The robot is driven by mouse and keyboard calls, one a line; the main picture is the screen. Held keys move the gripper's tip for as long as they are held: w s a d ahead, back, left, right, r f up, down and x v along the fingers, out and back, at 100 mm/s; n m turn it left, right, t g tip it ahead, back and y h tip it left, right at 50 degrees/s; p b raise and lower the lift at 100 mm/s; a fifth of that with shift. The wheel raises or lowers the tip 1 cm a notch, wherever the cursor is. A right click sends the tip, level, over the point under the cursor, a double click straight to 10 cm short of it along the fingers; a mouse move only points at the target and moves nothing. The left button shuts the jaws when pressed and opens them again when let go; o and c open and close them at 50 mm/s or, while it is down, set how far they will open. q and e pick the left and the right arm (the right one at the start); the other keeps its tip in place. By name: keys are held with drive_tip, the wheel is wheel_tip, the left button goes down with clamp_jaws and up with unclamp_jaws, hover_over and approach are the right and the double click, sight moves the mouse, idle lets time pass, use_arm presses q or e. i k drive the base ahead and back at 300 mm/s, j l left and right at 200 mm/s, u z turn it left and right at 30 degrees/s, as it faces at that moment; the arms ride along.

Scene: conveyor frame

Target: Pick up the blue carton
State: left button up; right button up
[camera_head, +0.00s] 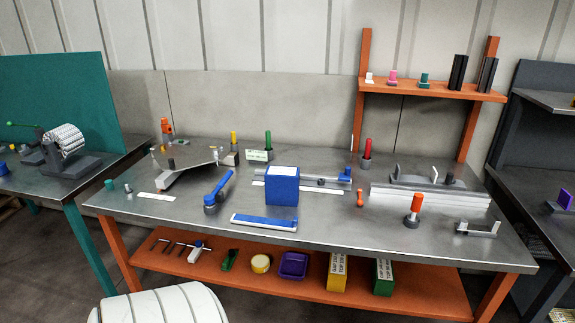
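The blue carton (282,188) stands upright near the middle of the grey metal table (330,225). Its front face and top show, and nothing covers it. Neither of my grippers is in view.
A flat blue-and-white piece (264,222) lies in front of the carton. A blue-handled tool (219,188) stands to its left. A metal rail (330,181) runs behind and to its right. An orange-topped tool (415,206) stands farther right.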

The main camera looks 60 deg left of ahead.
sight(282, 183)
drive_tip(key=u, duration=1.85)
drive_tip(key=i+l+u, duration=0.1)
drive_tip(key=i+l, duration=0.15)
drive_tip(key=i+l+u, duration=0.1)
drive_tip(key=i+l, duration=0.15)
drive_tip(key=l, duration=0.15)
